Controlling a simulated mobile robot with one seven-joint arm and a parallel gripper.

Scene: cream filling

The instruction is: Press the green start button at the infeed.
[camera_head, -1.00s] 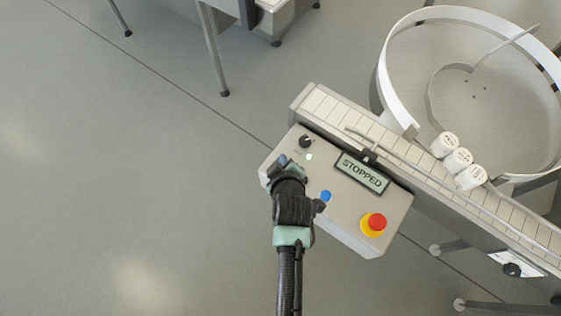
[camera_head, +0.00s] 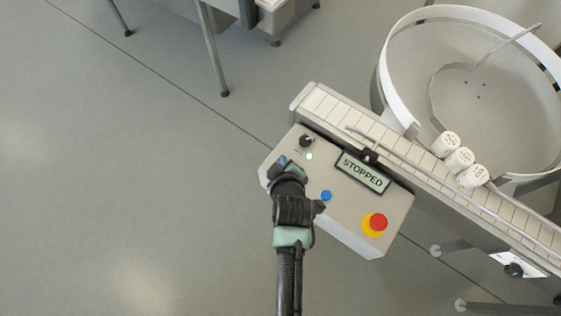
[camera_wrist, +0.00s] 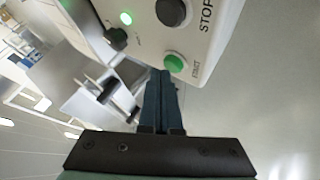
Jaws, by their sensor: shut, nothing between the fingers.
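The control box (camera_head: 345,215) stands beside the conveyor, and its display (camera_head: 363,172) reads STOPPED. The green start button (camera_wrist: 175,63) shows in the wrist view on the box face, with the label START beside it. In the head view my arm hides it. My gripper (camera_wrist: 162,76) is shut and empty; its fingertips end right by the lower edge of the green button. I cannot tell whether they touch it. In the head view my gripper (camera_head: 281,164) is over the left part of the box.
A black button (camera_wrist: 172,12) lies close to the green one. The box also has a black knob (camera_head: 307,141), a lit green lamp (camera_head: 309,156), a blue button (camera_head: 326,196) and a red emergency stop (camera_head: 377,222). White jars (camera_head: 459,159) stand by the conveyor (camera_head: 430,170) and round table.

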